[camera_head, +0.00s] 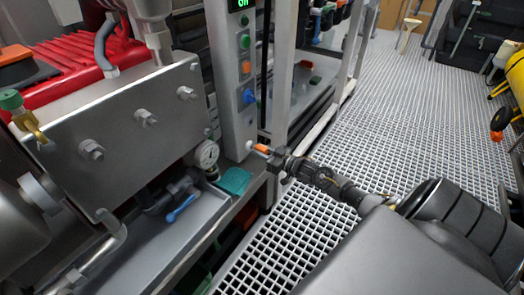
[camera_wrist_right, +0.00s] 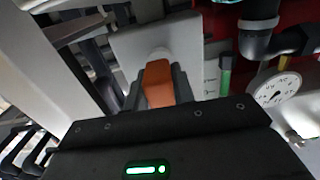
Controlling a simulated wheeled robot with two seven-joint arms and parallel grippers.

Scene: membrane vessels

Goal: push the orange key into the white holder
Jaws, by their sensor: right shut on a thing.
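The orange key (camera_head: 261,148) is held in the tips of my right gripper (camera_head: 270,153), in front of the side of the grey control column. It also shows in the right wrist view (camera_wrist_right: 158,84), between the two dark fingers, which are shut on it. The white holder (camera_head: 250,144) is a small round white piece on the column, right at the far end of the key. In the wrist view the white holder (camera_wrist_right: 160,53) shows just beyond the key, which partly hides it. I cannot tell how far the key is in it. My left gripper is not in view.
The control column (camera_head: 237,80) carries green, orange and blue knobs above the holder. A pressure gauge (camera_head: 207,154) and a teal cloth (camera_head: 234,181) are to its left, with a blue-handled valve (camera_head: 181,208) lower down. Open grating floor (camera_head: 330,130) lies to the right.

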